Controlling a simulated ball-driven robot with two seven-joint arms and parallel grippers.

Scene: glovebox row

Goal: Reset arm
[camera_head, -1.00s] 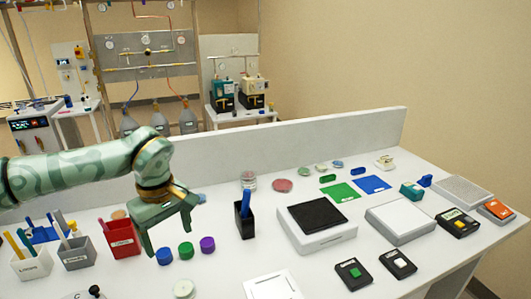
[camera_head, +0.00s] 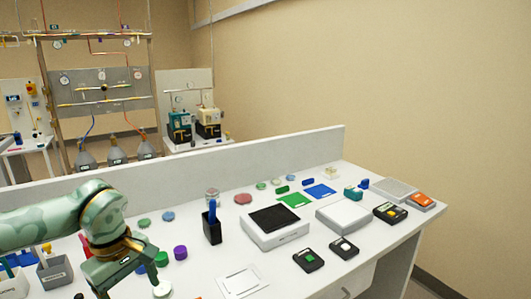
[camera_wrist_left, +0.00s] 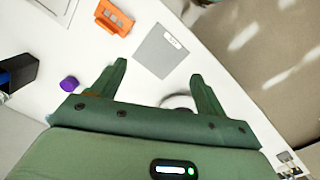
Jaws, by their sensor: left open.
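My left arm comes in from the left in the head view, and its green gripper (camera_head: 125,282) is low in the picture, over the front left part of the bench (camera_head: 330,265). The gripper points down and its fingers are apart. In the left wrist view the two fingers (camera_wrist_left: 160,71) are spread, with nothing held between them. A pale round item (camera_wrist_left: 178,102) shows beyond the palm between the fingers, partly hidden. My right gripper is not in view.
Near the gripper are a purple lid (camera_head: 180,253), a green lid (camera_head: 161,259) and a white round lid (camera_head: 162,289). A black pen holder (camera_head: 212,232) and a scale (camera_head: 275,232) stand further right. A low back wall (camera_head: 250,155) bounds the bench.

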